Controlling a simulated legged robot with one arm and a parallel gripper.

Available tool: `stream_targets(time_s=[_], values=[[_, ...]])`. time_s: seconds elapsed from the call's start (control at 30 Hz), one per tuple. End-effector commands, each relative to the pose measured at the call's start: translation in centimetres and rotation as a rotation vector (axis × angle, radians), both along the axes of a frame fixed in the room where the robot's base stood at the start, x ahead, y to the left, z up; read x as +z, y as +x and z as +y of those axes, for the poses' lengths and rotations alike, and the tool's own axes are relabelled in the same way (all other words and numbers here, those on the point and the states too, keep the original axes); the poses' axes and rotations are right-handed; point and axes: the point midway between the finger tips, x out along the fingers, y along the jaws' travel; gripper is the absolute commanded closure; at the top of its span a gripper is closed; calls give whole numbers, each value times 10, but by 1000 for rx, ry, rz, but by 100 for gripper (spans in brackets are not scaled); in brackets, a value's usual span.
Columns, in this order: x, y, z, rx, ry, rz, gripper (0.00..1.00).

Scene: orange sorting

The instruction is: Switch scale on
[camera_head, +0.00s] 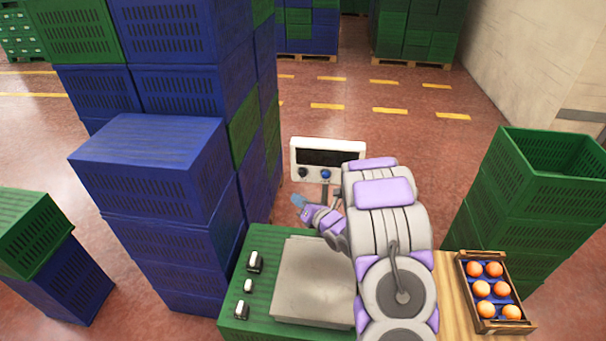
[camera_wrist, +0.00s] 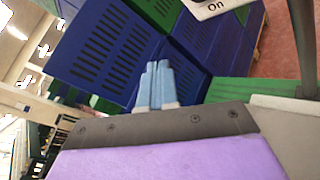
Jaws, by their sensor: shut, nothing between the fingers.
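The scale has a white display unit (camera_head: 327,160) on a post, with a dark, blank screen, a black knob on the left and a blue button (camera_head: 326,174) on the right. Its grey weighing plate (camera_head: 312,281) lies on a green crate, empty where visible and partly hidden by my arm. My gripper (camera_head: 298,200) is just below and left of the display unit, apart from it. In the wrist view, my gripper's light blue fingers (camera_wrist: 156,84) are together and empty. A corner of the white unit marked "On" (camera_wrist: 212,6) shows at the top there.
Several small black-and-white objects (camera_head: 254,262) stand on the green crate left of the plate. A tall stack of blue crates (camera_head: 150,150) rises at left. A wooden box of oranges (camera_head: 490,322) sits at right, near green crates (camera_head: 555,185). Open floor lies behind.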

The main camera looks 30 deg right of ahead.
Motion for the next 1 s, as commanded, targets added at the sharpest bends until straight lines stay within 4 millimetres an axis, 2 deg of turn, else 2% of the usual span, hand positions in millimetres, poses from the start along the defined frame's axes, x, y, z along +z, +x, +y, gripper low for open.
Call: stream_targets(time_s=[0.3, 0.53, 0.73, 1.0], values=[[3, 33, -30, -2, 8, -3, 100], [-1, 53, -43, -2, 1, -4, 100], [0, 62, -44, -2, -2, 0, 100], [-1, 63, -50, -3, 4, 1, 100]])
